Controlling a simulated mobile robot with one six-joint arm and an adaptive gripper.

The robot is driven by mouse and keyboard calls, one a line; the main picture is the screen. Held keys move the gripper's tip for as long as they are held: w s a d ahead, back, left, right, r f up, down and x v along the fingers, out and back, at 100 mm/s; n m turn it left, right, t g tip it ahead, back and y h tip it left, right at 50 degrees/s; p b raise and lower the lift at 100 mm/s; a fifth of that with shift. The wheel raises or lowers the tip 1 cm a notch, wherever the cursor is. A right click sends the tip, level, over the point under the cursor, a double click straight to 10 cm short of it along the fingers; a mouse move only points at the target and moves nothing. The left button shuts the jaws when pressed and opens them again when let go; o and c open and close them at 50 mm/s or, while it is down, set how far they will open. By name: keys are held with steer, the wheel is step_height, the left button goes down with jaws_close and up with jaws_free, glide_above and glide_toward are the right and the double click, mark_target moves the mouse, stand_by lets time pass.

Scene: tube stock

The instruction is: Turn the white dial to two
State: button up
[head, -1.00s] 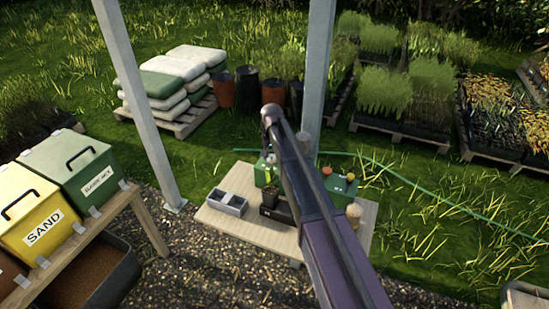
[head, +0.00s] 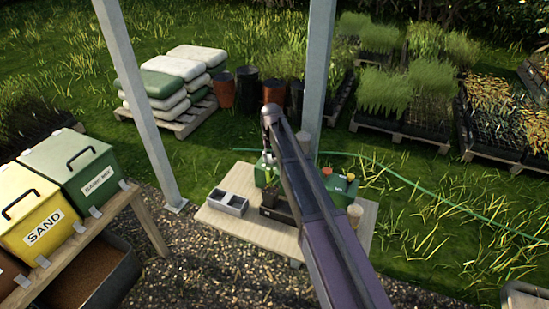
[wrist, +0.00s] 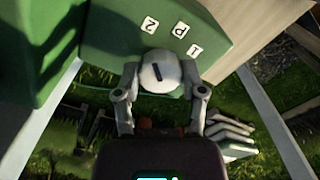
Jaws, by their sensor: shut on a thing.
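The white dial (wrist: 160,77) sits on a green box face (wrist: 110,35) in the wrist view. A short dark mark on the dial leans up and slightly left, roughly toward the label 2 (wrist: 149,25). The labels P (wrist: 179,30) and 1 (wrist: 195,50) lie up and to the right of the dial. My gripper (wrist: 160,80) has one finger on each side of the dial and is shut on it. In the head view my gripper (head: 268,160) is small beside the green box (head: 261,175), and the dial cannot be made out there.
A wooden table (head: 240,232) carries a grey divided tray (head: 229,203) and a black tray (head: 278,213). Another green box (head: 342,190) with red and yellow tops stands right of my arm. A metal post (head: 318,75) rises behind the table.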

steer(key=o, duration=0.7)
steer(key=shift+s+a, duration=0.1)
steer(key=shift+s, duration=0.05)
steer(key=o, duration=0.4)
steer(key=shift+s+r, duration=0.1)
steer(key=shift+r, duration=0.05)
steer(key=shift+o, duration=0.2)
